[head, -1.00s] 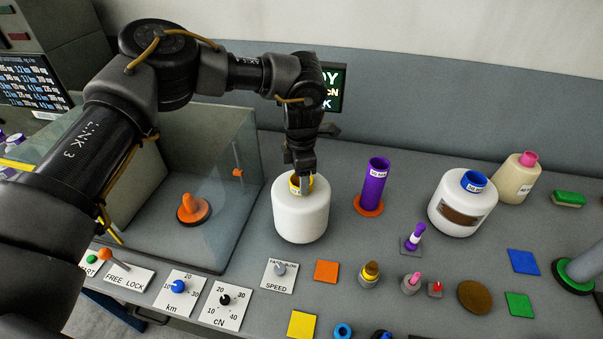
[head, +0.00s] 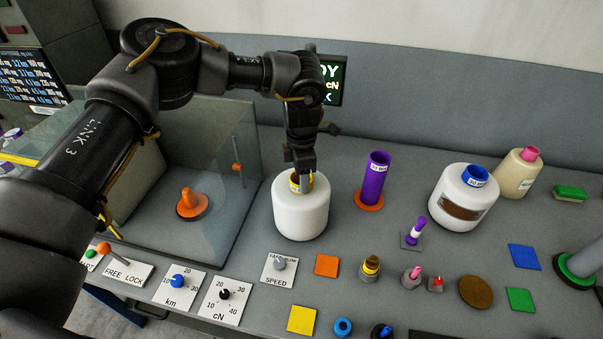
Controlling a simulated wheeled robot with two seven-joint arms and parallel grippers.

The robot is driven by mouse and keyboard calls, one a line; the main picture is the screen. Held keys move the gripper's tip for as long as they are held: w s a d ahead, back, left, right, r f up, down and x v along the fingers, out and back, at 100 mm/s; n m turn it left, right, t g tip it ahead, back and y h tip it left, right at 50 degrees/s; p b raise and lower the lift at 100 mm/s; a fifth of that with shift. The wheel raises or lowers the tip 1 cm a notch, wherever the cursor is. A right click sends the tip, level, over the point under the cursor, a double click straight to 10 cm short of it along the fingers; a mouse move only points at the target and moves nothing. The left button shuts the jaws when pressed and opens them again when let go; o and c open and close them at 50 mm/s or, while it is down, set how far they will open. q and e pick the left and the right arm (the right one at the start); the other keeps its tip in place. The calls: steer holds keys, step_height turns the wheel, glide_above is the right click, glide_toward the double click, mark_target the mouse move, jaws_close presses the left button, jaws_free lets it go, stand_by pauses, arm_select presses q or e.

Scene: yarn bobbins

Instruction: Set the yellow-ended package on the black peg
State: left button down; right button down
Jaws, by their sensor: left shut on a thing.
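The yellow-ended package (head: 301,213) is a white, rounded bobbin with a yellow tube end on top. It is upright, left of the purple tube. My left gripper (head: 302,181) comes down from above and is shut on the yellow tube end, hiding part of it. I cannot tell whether the package's base touches the bench. I cannot make out a black peg in this view. My right gripper is not in view.
A purple tube (head: 376,178) on an orange base stands just right of the package. Further right are a blue-ended package (head: 463,197) and a pink-ended cone (head: 518,173). A clear-walled box (head: 228,190) is on the left. Knob plates and small bobbins line the front.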

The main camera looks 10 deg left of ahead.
arm_select(q)
steer(key=shift+c, duration=2.2)
jaws_free()
steer(key=shift+s+f, duration=0.1)
steer(key=shift+f, duration=0.05)
step_height(320, 180, up, 11)
steer(key=b, duration=0.2)
steer(key=shift+b, duration=0.35)
